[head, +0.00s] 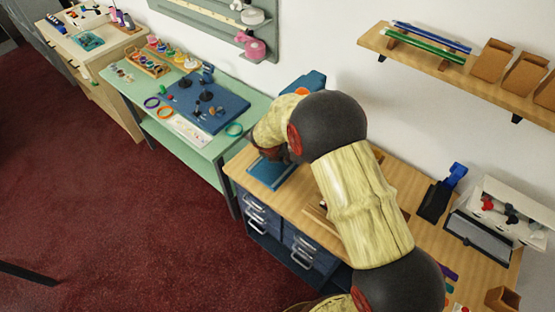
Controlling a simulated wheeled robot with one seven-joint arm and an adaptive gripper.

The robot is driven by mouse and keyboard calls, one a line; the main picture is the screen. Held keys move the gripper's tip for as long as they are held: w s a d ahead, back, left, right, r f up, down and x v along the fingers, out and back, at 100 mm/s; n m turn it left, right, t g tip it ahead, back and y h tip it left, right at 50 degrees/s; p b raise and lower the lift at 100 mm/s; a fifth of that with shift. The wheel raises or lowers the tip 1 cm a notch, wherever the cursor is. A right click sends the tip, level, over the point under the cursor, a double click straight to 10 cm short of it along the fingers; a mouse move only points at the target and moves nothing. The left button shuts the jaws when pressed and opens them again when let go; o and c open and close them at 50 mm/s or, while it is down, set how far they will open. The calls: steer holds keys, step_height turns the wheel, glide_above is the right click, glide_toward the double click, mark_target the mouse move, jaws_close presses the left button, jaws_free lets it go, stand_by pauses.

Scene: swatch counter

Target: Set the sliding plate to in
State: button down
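A flat blue plate (268,176) lies at the left end of the wooden counter, near its front edge. It may be the sliding plate, but I cannot tell for sure or see how far in it is. My gripper (275,156) is small and dark here, at the plate's far edge. I cannot tell whether it touches the plate, and its fingers are too hidden to read. A blue and orange device (308,84) shows partly behind my arm, which covers the middle of the counter.
A green table (190,137) with a blue board (207,101), rings and pegs stands to the left. A wall shelf (470,68) hangs above the counter (405,180). A black stand (435,200) and a grey-white box (480,237) stand at the right. Red floor in front is clear.

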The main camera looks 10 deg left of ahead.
steer(key=c, duration=2.1)
jaws_free()
steer(key=shift+w+r, duration=0.1)
steer(key=shift+w, duration=0.05)
steer(key=shift+c, duration=0.2)
steer(key=shift+o, duration=1.2)
steer(key=shift+w+d, duration=0.15)
steer(key=shift+o, duration=1.2)
steer(key=v, duration=1.2)
